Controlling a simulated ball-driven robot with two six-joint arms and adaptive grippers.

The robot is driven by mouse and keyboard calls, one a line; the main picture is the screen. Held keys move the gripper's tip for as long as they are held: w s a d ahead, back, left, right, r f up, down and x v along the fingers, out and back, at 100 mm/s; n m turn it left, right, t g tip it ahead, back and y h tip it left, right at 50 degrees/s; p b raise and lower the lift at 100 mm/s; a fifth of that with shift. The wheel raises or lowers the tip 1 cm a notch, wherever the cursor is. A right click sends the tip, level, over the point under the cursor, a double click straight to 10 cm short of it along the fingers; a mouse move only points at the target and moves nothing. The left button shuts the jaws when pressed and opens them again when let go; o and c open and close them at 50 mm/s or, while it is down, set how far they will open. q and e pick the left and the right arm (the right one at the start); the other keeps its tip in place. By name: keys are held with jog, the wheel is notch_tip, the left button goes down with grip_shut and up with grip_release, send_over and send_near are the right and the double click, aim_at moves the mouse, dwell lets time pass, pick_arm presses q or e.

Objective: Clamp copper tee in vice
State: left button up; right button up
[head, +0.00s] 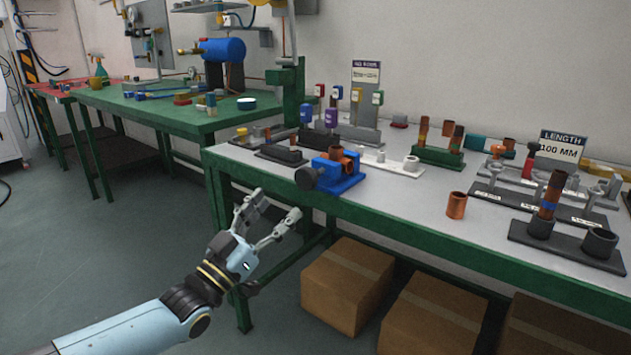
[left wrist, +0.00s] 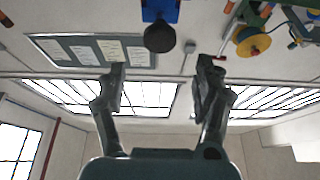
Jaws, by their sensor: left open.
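The blue vice (head: 345,184) stands at the front left edge of the grey table, with its black round knob (head: 307,179) facing out over the edge. A copper tee (head: 347,164) sits upright at the vice's jaws; I cannot tell whether they grip it. My left gripper (head: 279,206) is open and empty, in front of and below the vice, off the table edge. In the left wrist view the open fingers (left wrist: 161,68) point toward the knob (left wrist: 160,37) and the blue vice (left wrist: 160,11), apart from both. My right gripper is not in view.
A loose copper fitting (head: 456,205) stands on the grey table right of the vice. A dark holder with a copper pipe (head: 552,194) is at the right. Cardboard boxes (head: 347,285) lie under the table. A green table (head: 150,105) is behind left.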

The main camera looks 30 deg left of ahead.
aim_at(303, 180)
pick_arm(q)
jog(key=x, duration=0.9)
jog(key=shift+w+f, duration=0.1)
jog(key=shift+f, duration=0.05)
jog(key=shift+w+b, duration=0.3)
jog(key=shift+w, duration=0.05)
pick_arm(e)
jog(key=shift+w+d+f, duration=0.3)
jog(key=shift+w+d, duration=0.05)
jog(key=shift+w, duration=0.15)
pick_arm(q)
jog(key=shift+c, duration=0.2)
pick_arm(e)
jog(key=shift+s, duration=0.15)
pick_arm(q)
jog(key=shift+c, duration=1.3)
jog(key=c, duration=0.8)
jog(key=shift+c, duration=0.2)
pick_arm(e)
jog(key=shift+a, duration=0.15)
